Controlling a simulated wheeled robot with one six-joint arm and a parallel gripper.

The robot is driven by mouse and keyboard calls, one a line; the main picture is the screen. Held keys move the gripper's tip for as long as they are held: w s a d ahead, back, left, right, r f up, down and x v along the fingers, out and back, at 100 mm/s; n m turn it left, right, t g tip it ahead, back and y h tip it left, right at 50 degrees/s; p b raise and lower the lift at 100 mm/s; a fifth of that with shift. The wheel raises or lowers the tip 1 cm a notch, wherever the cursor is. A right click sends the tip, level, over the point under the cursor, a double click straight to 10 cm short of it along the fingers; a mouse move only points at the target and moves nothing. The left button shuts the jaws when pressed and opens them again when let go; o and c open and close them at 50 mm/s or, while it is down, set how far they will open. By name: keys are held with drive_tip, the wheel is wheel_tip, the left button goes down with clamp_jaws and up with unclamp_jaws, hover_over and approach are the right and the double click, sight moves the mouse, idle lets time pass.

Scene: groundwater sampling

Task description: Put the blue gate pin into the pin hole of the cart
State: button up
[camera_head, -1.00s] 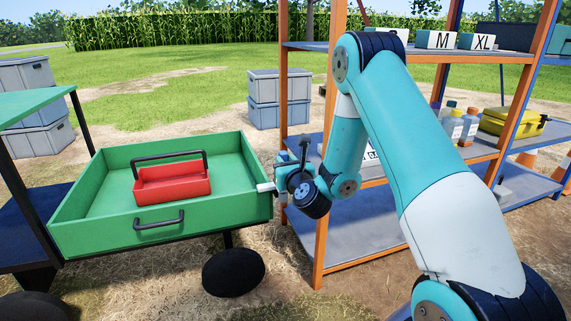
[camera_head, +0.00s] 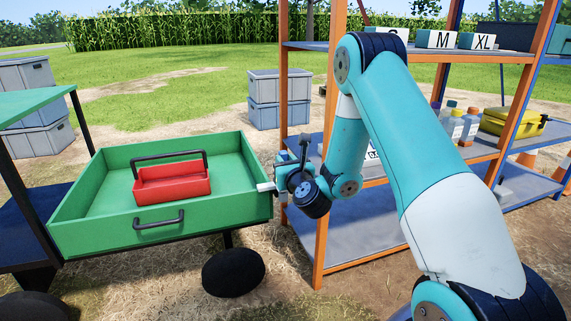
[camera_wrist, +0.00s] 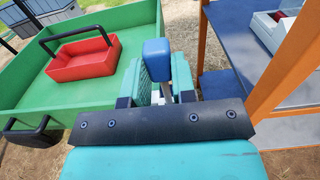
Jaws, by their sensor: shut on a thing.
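The green cart (camera_head: 160,238) stands at the left, its drawer-like tray open at the top. A small white fitting (camera_head: 265,187) shows at the tray's right wall, by my gripper (camera_head: 280,186). I cannot make out the pin hole itself. In the wrist view my gripper (camera_wrist: 165,92) is shut on the blue gate pin (camera_wrist: 156,54). The pin's blue head stands up above the jaws, just right of the cart's wall (camera_wrist: 142,30). Its lower end is hidden by the gripper, so I cannot tell whether it touches the cart.
A red carrier (camera_head: 172,185) with a dark handle sits in the cart's tray. An orange-framed shelf (camera_head: 322,245) stands close to the right of my gripper, with bottles and a yellow case (camera_head: 507,121). Grey and blue crates (camera_head: 278,100) stand behind on the ground.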

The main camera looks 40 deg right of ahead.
wheel_tip(320, 180, down, 7)
drive_tip(key=b, duration=0.7)
idle(2.6)
drive_tip(key=shift+r, duration=0.2)
wheel_tip(320, 180, up, 6)
drive_tip(key=p, duration=0.5)
drive_tip(key=shift+p, duration=0.35)
idle(0.4)
drive_tip(key=shift+f+b, duration=1.15)
drive_tip(key=shift+b, duration=0.2)
idle(1.3)
